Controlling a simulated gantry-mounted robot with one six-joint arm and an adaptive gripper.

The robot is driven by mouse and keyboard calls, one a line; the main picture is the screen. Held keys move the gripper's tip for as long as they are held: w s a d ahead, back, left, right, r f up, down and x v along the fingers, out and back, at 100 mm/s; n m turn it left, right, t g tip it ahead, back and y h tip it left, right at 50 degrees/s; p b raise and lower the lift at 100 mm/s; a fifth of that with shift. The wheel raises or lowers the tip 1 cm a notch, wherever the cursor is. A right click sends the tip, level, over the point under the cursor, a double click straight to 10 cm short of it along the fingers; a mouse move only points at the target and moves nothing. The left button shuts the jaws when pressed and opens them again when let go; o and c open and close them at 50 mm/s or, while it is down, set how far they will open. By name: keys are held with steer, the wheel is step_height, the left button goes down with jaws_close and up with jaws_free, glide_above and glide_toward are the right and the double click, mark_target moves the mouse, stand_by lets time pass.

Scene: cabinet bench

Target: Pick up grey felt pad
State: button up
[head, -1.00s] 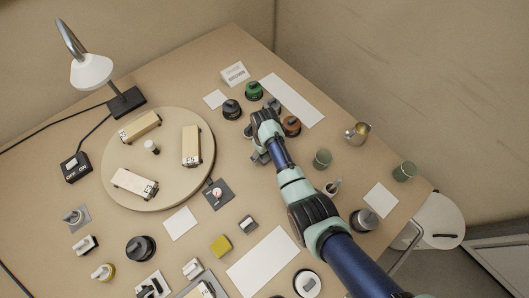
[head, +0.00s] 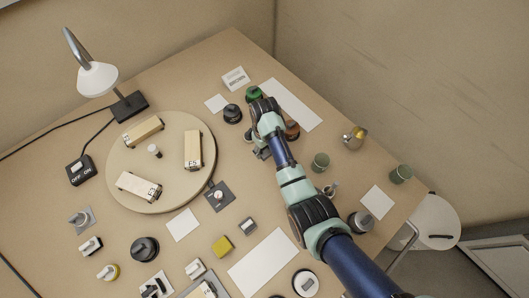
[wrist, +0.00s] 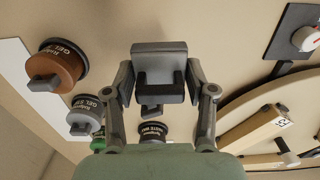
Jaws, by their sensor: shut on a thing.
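The grey felt pad (wrist: 160,58) shows in the wrist view as a grey block between the fingers. My gripper (wrist: 160,95) is shut on it, with a finger on each side. In the head view my gripper (head: 262,153) is right of the round board, and the pad is too small and covered there to make out. In the wrist view bare table shows around the pad. I cannot tell how high it is held.
Jars stand close by: brown (wrist: 58,66), grey (wrist: 86,114), green (wrist: 98,141) and black (wrist: 153,132). The round board (head: 180,200) carries several wooden blocks. A yellow sponge (head: 222,246) and a grey block (head: 248,225) lie nearer. A white strip (head: 293,103) lies behind the jars.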

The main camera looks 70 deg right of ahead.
step_height(320, 180, up, 12)
steer(key=p, duration=0.2)
steer(key=shift+r, duration=0.25)
